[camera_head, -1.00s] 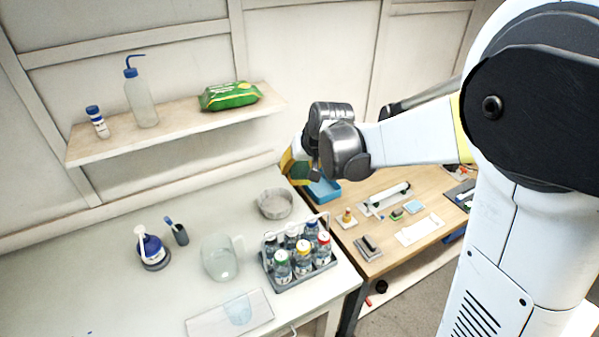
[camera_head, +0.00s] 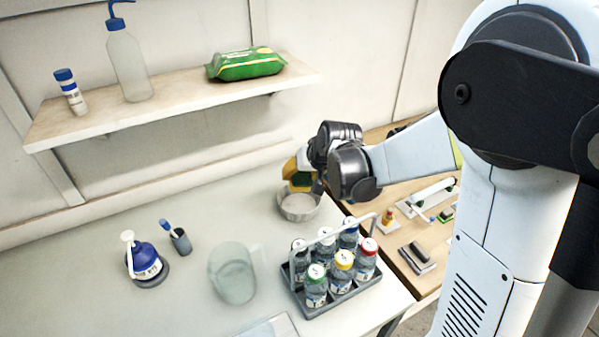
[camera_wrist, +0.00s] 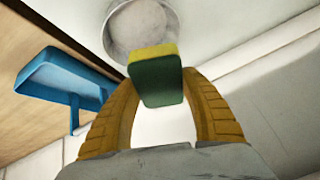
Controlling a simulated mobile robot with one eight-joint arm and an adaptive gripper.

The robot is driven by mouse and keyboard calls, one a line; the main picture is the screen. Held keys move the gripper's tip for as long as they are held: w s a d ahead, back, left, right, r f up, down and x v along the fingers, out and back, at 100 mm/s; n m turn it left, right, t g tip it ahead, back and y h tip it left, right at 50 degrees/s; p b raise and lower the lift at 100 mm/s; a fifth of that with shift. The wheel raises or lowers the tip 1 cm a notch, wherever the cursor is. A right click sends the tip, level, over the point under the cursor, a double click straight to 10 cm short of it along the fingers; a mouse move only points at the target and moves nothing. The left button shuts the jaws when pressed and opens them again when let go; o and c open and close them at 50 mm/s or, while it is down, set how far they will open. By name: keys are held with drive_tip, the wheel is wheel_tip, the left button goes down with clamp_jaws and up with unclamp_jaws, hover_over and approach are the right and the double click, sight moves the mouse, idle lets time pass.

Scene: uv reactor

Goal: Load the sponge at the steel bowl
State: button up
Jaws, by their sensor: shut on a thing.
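The sponge (camera_wrist: 156,80) is green with a yellow layer and sits between the two yellow fingers of my gripper (camera_wrist: 160,100) in the wrist view. My gripper (camera_head: 300,175) is shut on the sponge, and in the head view its fingers are just above the far rim of the steel bowl. The steel bowl (camera_head: 299,206) is a shallow round grey bowl standing on the pale bench. It also shows in the wrist view (camera_wrist: 125,22), where the sponge overlaps its edge.
A rack of capped bottles (camera_head: 330,305) stands in front of the bowl, with a clear beaker (camera_head: 233,275) to its left. A wooden table (camera_head: 410,235) adjoins on the right. A blue tray (camera_wrist: 62,75) shows beside the gripper. A shelf (camera_head: 180,100) hangs above.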

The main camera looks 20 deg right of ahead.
drive_tip(key=shift+f+b, duration=3.3)
drive_tip(key=shift+f, duration=1.05)
drive_tip(key=shift+r, duration=0.1)
drive_tip(key=shift+r+p, duration=2.8)
drive_tip(key=shift+r, duration=0.85)
drive_tip(key=shift+r+p, duration=1.5)
drive_tip(key=shift+r, duration=0.5)
